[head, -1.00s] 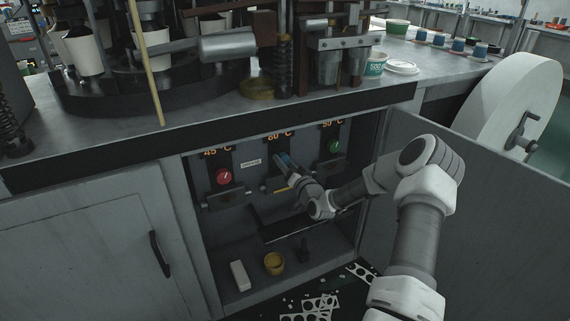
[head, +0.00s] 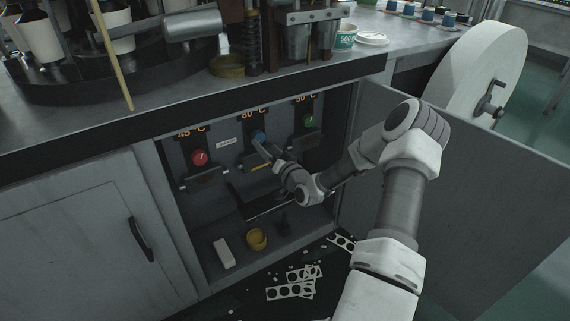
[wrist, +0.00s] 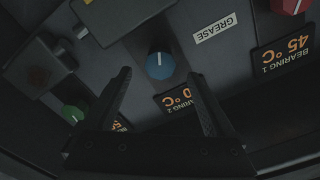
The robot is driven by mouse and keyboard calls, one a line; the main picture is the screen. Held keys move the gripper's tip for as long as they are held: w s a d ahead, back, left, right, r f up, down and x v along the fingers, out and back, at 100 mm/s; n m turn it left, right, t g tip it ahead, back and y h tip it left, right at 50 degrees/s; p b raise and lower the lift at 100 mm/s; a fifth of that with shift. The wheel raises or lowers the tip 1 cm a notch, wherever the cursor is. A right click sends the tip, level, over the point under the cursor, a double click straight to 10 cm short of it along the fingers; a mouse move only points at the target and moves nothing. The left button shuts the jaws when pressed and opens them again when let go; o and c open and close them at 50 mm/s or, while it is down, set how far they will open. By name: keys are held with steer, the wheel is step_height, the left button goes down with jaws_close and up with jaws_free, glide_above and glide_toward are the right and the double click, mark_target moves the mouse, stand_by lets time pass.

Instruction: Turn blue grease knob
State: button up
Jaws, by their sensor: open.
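The blue grease knob (wrist: 160,65) is on the dark panel, near the middle of the wrist view, with a white pointer line on it. I cannot tell whether the fingers touch the knob. In the head view my gripper (head: 268,150) is just below and right of the knob.
A red knob (head: 200,158) is to the left and a green knob (head: 308,120) to the right on the same panel. The open cabinet door (head: 450,170) stands right of my arm. A yellow cup (head: 257,240) and a white block (head: 223,253) sit on the cabinet floor.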

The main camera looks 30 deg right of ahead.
steer(key=s+p, duration=0.2)
steer(key=s, duration=1)
steer(key=shift+s+d, duration=0.2)
steer(key=shift+s, duration=0.05)
